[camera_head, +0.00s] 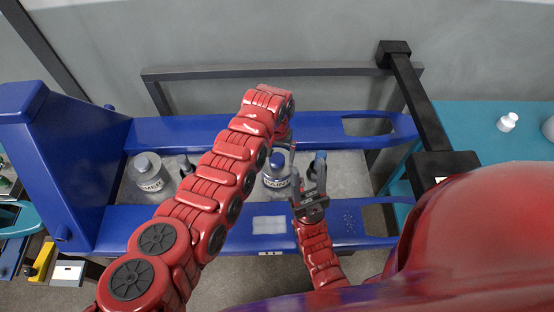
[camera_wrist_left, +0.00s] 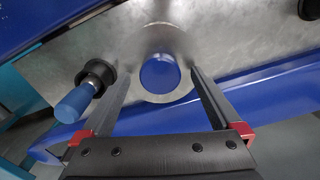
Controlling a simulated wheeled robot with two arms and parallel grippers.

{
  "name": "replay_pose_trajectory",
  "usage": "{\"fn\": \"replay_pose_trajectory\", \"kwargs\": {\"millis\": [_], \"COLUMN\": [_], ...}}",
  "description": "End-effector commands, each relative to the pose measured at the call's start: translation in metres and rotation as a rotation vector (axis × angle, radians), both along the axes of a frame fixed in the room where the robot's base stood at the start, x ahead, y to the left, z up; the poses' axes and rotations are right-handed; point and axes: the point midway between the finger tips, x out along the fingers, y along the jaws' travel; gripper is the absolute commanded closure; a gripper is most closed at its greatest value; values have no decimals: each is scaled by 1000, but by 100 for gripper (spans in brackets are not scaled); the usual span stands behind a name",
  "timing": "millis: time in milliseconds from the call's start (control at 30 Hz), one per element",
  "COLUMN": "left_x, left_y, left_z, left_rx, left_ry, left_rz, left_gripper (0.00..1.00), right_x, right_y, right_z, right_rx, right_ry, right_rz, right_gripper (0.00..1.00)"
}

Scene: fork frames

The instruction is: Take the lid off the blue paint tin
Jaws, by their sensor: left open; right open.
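The paint tin (camera_head: 275,181) is a pale can with dark lettering, standing on the grey surface between two blue rails. In the head view my left arm hides most of this gripper. My right gripper (camera_head: 307,160) is open and empty, just right of the tin in the head view.
A dark item with a blue handle (camera_wrist_left: 78,101) is close beside the tin. A larger labelled can (camera_head: 148,172) and a small dark item (camera_head: 185,163) stand to the left. A teal table (camera_head: 475,125) with a white bottle (camera_head: 508,122) is at right.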

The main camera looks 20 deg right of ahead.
Motion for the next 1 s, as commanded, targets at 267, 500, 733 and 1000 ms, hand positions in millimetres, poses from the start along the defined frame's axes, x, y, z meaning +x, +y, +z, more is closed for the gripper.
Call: {"fn": "replay_pose_trajectory", "kwargs": {"millis": [267, 500, 733, 1000], "left_x": [0, 0, 0, 2], "left_y": [0, 0, 0, 0], "left_z": [0, 0, 0, 5], "left_rx": [0, 0, 0, -1], "left_ry": [0, 0, 0, -1], "left_rz": [0, 0, 0, 1], "left_gripper": [40, 83, 94, 94], "right_x": [0, 0, 0, 0], "right_y": [0, 0, 0, 0], "right_z": [0, 0, 0, -2], "right_rx": [0, 0, 0, 0], "right_ry": [0, 0, 0, 0], "right_rz": [0, 0, 0, 0], "right_gripper": [50, 50, 50, 50]}}
